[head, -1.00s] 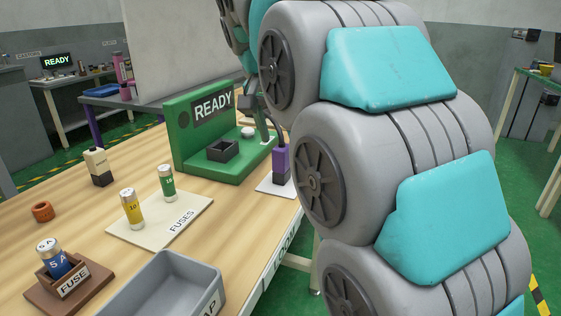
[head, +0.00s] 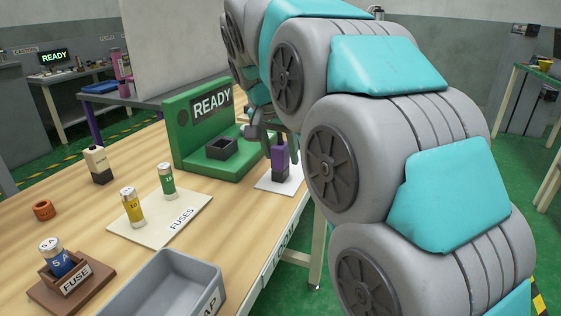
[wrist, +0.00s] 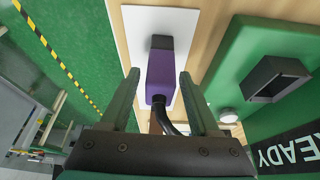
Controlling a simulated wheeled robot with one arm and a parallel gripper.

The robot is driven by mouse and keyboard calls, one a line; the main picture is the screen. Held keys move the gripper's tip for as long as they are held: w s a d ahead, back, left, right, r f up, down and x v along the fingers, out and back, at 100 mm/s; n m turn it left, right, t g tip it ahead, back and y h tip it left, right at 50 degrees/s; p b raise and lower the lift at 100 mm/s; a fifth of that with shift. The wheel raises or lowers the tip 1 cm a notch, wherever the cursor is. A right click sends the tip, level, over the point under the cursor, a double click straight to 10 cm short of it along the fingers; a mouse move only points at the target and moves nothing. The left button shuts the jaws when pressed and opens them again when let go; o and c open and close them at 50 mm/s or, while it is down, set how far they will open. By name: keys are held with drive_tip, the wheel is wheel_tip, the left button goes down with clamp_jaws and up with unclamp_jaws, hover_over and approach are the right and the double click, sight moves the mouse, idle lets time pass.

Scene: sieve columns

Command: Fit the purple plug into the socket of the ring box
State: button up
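The purple plug (head: 279,158) with a dark block end stands on a white pad (head: 264,186) at the table's right edge. The green box (head: 185,132) with a READY sign stands left of it. Its dark square socket (head: 222,148) looks empty from here. My gripper (head: 280,138) is at the upper part of the plug, partly hidden by my arm. In the wrist view my gripper (wrist: 159,74) is open, one finger on each side of the plug (wrist: 160,72), with gaps showing. A black cable (wrist: 165,120) runs from the plug between the fingers.
A white round button (head: 247,131) is on the green box near my gripper. Yellow (head: 132,208) and green (head: 167,181) fuses stand on a FUSES mat. A grey tray (head: 172,288), a brown fuse holder (head: 58,293), an orange ring (head: 43,210) and a cream block (head: 98,165) are farther left.

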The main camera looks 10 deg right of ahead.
clamp_jaws()
drive_tip(key=shift+r, duration=0.15)
idle(0.5)
